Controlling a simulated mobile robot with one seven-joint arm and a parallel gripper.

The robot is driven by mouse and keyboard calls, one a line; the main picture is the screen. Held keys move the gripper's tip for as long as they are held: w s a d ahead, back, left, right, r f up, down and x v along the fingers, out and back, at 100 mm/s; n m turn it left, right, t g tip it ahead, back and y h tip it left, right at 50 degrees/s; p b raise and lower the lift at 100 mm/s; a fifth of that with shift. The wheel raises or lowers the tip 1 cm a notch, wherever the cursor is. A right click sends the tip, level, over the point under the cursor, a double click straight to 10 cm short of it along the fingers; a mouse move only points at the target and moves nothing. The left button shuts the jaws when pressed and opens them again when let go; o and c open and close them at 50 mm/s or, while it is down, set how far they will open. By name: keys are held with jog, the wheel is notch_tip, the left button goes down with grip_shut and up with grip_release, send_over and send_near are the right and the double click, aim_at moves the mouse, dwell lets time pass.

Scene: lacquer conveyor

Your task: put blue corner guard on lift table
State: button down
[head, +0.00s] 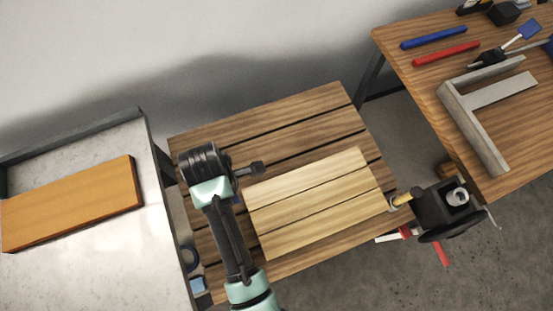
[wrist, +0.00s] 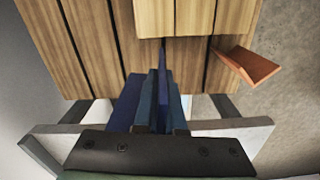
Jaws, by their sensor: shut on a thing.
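My gripper (wrist: 160,98) is shut on the blue corner guard (wrist: 125,104), which shows as dark blue faces around the fingers in the wrist view. The guard's full shape is partly hidden by the fingers. The lift table (head: 320,130) has a dark slatted wooden top, with a paler slatted panel (head: 315,200) on it. In the wrist view, the gripper is in front of the slatted top (wrist: 85,45), near its end edge; I cannot tell whether the guard touches it. In the head view my arm reaches over the table's left side, and the guard cannot be made out.
An orange angled piece (wrist: 247,62) is at the panel's corner in the wrist view. A conveyor (head: 100,240) with an orange-brown board (head: 75,203) stands left. A workbench (head: 430,75) with tools and a metal square (head: 470,120) stands right. A black device (head: 440,210) is by the table's right edge.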

jog(key=shift+n, duration=0.8)
jog(key=shift+s+a+f, duration=0.15)
jog(key=shift+f, duration=2.5)
jog(key=shift+s+a+f, duration=0.1)
jog(key=shift+a+f, duration=0.05)
jog(key=shift+f, duration=2.5)
jog(key=shift+f+b, duration=0.15)
jog(key=shift+b, duration=0.15)
jog(key=c, duration=1)
grip_release()
notch_tip(320, 180, up, 12)
jog(key=p, duration=0.1)
jog(key=shift+r, duration=0.2)
